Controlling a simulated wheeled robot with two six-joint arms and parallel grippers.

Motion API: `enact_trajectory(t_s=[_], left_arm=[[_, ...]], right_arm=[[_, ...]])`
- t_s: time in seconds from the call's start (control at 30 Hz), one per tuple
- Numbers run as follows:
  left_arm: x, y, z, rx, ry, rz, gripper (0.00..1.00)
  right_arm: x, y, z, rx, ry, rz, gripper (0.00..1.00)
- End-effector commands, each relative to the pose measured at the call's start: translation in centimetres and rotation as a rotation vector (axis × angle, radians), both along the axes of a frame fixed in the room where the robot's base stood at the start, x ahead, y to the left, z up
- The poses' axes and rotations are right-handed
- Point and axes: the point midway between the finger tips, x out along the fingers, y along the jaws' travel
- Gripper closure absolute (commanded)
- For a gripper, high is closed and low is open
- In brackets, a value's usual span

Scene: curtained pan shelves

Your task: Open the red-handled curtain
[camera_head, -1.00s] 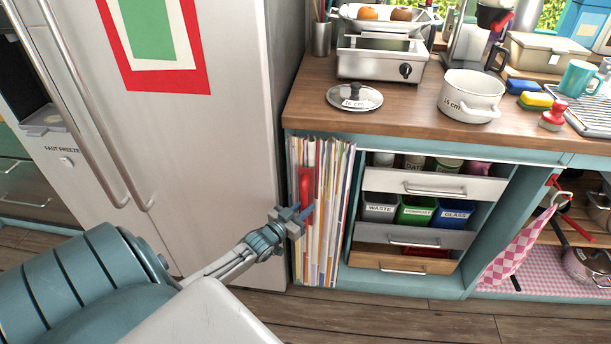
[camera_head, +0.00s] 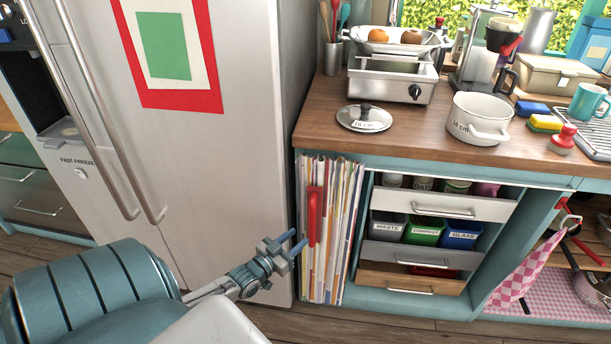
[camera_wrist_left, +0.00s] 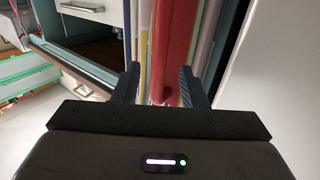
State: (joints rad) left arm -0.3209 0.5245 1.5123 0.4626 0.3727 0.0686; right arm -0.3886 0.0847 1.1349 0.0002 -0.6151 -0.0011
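The striped, many-coloured curtain (camera_head: 340,235) hangs in narrow upright folds at the left end of the counter cabinet, beside the fridge. Its red handle (camera_head: 315,216) is upright on the curtain's left part. My left gripper (camera_head: 296,243) is just left of and below the handle in the head view, in front of the fridge's edge, and looks apart from it. In the left wrist view its two dark fingers (camera_wrist_left: 160,84) are spread, with the red handle (camera_wrist_left: 176,45) beyond and between them. My right gripper is not in view.
The fridge (camera_head: 240,120) stands close on the left. Right of the curtain are open shelves with drawers (camera_head: 445,205) and labelled bins (camera_head: 424,232). A pink checked curtain (camera_head: 520,270) hangs further right. A lid (camera_head: 363,119) and a white pot (camera_head: 478,118) stand on the counter.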

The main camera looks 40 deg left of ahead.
Motion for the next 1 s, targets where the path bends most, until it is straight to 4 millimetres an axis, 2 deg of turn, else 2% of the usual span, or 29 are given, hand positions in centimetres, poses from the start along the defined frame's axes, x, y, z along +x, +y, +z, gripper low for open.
enact_trajectory(t_s=[0.1,0.27,0.87,0.97,1.0], left_arm=[[-1.8,0.0,0.0,0.001,0.001,-0.001,0.61],[-2.9,0.0,0.0,0.002,0.001,0.000,0.61],[-3.0,0.0,0.0,0.001,0.000,0.000,0.61],[-3.2,0.0,-1.0,0.004,0.026,0.006,0.61],[-3.5,-0.1,-2.0,0.006,0.053,0.011,0.61]], right_arm=[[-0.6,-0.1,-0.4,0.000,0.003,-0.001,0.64],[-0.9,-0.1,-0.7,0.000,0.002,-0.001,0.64],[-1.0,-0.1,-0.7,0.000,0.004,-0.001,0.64],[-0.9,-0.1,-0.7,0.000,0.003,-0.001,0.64],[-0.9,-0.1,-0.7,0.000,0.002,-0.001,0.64]])
